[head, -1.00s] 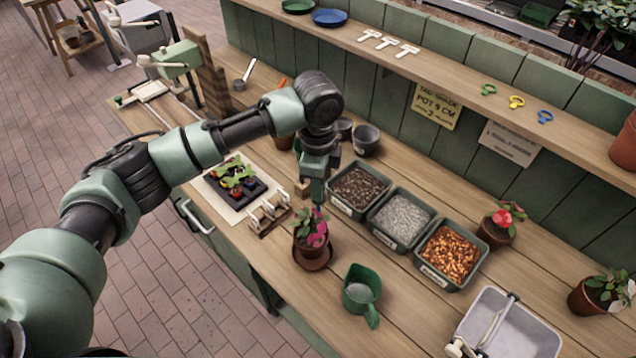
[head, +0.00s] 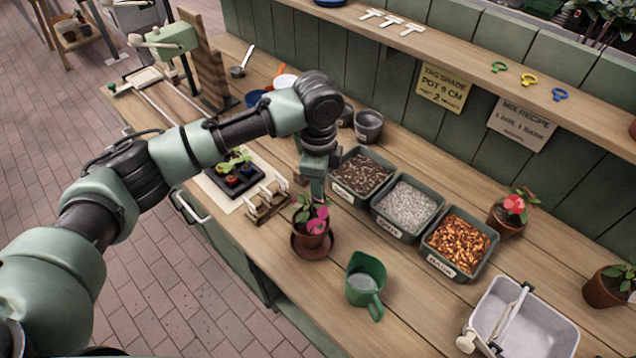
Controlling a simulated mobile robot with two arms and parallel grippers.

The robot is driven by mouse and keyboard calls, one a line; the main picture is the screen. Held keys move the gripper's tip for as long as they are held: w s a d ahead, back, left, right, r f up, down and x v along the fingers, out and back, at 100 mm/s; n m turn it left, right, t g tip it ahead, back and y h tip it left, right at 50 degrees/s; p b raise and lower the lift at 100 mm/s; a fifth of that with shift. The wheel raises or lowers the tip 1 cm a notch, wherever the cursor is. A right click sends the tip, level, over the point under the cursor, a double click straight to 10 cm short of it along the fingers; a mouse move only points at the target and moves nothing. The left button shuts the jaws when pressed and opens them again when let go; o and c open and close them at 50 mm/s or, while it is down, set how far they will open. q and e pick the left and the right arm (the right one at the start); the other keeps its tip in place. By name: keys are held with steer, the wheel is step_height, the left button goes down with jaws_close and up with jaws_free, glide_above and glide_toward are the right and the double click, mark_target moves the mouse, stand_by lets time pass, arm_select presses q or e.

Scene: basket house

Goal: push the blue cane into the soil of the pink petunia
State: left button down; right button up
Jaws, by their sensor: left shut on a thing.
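The pink petunia (head: 318,222) grows in a terracotta pot (head: 311,240) on a saucer near the bench's front edge. My left gripper (head: 317,193) points down just above and behind its leaves, and its tips are partly hidden by the plant. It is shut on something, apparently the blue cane. The cane cannot be made out; the gripper and foliage hide that spot, so I cannot tell whether it touches the soil. My right gripper is not in view.
Bins of soil (head: 362,172), grit (head: 405,208) and bark (head: 460,245) stand right of the petunia. A green scoop cup (head: 366,287) is in front. A wooden rack (head: 268,205) and seedling tray (head: 229,184) lie left. A white tub (head: 520,320) sits lower right.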

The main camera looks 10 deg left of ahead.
arm_select(q)
steer(key=shift+f, duration=0.85)
steer(key=c, duration=1.4)
jaws_free()
steer(key=shift+c, duration=0.2)
step_height(320, 180, up, 8)
steer(key=p, duration=0.7)
steer(key=shift+f, duration=0.1)
